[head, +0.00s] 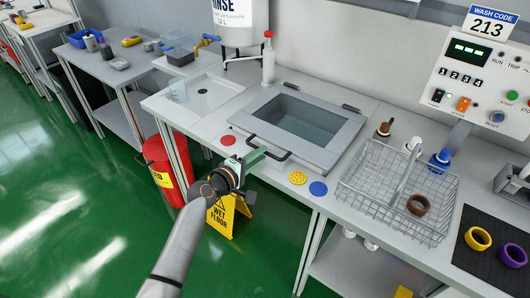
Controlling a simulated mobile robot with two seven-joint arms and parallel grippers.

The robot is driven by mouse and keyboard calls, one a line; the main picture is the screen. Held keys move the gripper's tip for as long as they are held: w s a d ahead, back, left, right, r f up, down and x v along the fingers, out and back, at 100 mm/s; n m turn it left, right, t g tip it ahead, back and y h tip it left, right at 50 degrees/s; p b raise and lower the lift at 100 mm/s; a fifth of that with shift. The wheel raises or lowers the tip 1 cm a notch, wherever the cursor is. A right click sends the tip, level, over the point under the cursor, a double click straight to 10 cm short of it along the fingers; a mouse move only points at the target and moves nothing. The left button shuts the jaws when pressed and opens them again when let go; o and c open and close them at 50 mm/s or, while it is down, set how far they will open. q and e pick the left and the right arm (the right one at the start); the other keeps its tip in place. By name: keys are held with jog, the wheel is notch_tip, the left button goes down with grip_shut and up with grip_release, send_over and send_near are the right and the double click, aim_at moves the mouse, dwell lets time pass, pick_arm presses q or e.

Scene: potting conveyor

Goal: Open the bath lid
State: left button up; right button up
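The bath lid (332,154) is a grey frame with a dark, see-through window, lying flat on the bench. Two dark hinges sit along its back edge. A black bar handle (284,157) sticks out at its front left edge. My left gripper (258,158) is at the left end of this handle, with its pale green fingers reaching it from the front left. The fingers overlap the handle's end in the head view. I cannot tell whether they are closed on it. My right gripper is not in view.
A wire basket (345,187) with a brown ring (418,204) stands right of the lid. Red (228,140), yellow (297,178) and blue (318,188) discs lie along the front edge. A control panel (478,85) is at right.

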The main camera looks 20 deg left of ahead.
pick_arm(q)
jog(key=shift+x, duration=1.5)
jog(key=shift+c, duration=0.4)
grip_shut()
